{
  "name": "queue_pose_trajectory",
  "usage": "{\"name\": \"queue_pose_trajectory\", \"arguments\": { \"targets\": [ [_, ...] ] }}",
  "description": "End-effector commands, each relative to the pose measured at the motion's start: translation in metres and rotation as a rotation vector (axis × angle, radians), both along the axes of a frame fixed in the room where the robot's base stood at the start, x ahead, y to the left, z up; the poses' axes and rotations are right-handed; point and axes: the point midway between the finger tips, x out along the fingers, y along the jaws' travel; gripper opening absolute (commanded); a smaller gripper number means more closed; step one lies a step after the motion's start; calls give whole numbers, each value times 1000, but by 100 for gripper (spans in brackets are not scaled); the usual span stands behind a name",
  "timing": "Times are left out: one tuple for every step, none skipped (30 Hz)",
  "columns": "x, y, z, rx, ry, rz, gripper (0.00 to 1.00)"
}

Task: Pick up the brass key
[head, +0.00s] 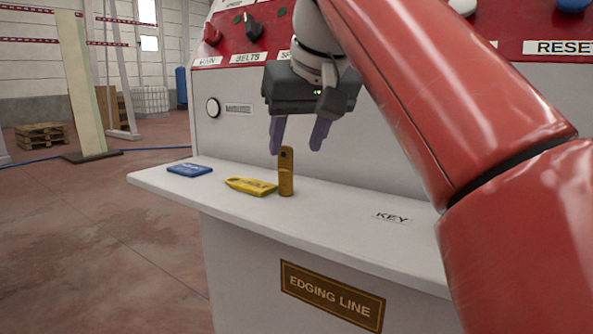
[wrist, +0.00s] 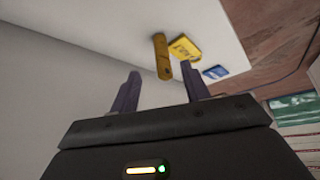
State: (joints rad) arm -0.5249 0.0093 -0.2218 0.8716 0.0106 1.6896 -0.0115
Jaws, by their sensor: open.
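The brass key (head: 286,171) stands upright on the white shelf of the machine in the head view, with a dark hole near its top. In the wrist view the brass key (wrist: 161,57) shows beyond the fingertips, between them. My gripper (head: 298,148) is open and empty. Its two fingers point down just above and behind the key, and the key's top reaches about fingertip height. It also shows in the wrist view (wrist: 160,72). I cannot tell whether a finger touches the key.
A yellow tag (head: 250,187) lies just left of the key, and a blue tag (head: 189,170) lies further left on the shelf (head: 340,215). A label reading KEY (head: 391,217) marks the right part, which is clear. The red and white control panel (head: 230,70) rises behind.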

Motion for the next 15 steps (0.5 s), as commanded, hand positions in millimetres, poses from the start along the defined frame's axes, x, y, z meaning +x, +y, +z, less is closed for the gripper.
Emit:
{"name": "queue_pose_trajectory", "arguments": {
  "targets": [
    [3, 1, -7, -1, 3, 1, 46],
    [4, 2, -11, -1, 3, 0, 46],
    [7, 3, -14, -1, 2, 0, 46],
    [9, 3, -17, -1, 2, 0, 46],
    [10, 4, -20, -1, 3, 0, 46],
    [13, 5, -25, -1, 3, 1, 46],
    [15, 6, -29, -1, 3, 1, 46],
    [17, 7, -33, -1, 3, 1, 46],
    [20, 8, -39, -1, 3, 1, 46],
    [23, 9, -43, -1, 3, 1, 46],
    [25, 10, -47, -1, 3, 1, 46],
    [27, 11, -51, -1, 3, 1, 46],
    [29, 12, -53, -1, 2, 1, 46],
    [31, 12, -55, -1, 2, 1, 46],
    [32, 13, -58, -1, 2, 1, 46]
  ]
}}
